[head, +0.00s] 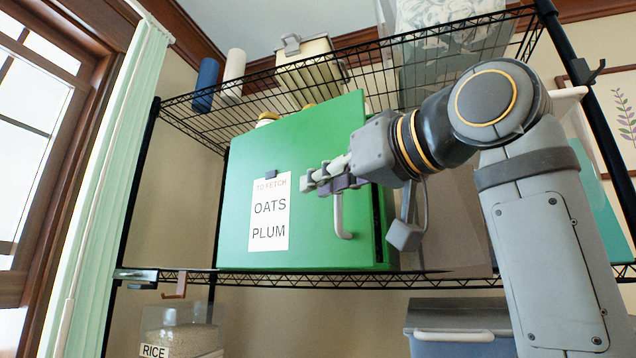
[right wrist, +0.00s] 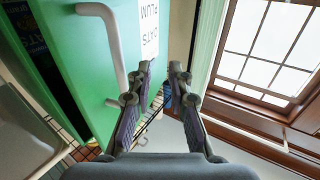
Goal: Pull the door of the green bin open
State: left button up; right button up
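The green bin (head: 240,170) stands on the wire shelf. Its green door (head: 315,130) has a pale bar handle (head: 341,218) and a paper note reading "TO FETCH OATS PLUM" (head: 268,222). The door looks ajar: a dark gap shows along its right side, and the right wrist view shows a dark inside behind the door (right wrist: 95,95). My right gripper (head: 308,184) is in front of the door, beside the handle's upper end. In the right wrist view its fingers (right wrist: 162,72) are apart with nothing between them, and the handle (right wrist: 112,45) lies left of both. My left gripper is out of view.
The upper wire shelf (head: 400,68) holds a cream bin (head: 310,72) and blue and white rolls. A rice container (head: 178,335) and a grey-blue box (head: 460,330) are below. A curtain (head: 100,190) and window are at left.

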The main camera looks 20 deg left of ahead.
jog(key=shift+x, duration=0.85)
jog(key=shift+w, duration=0.1)
grip_shut()
grip_release()
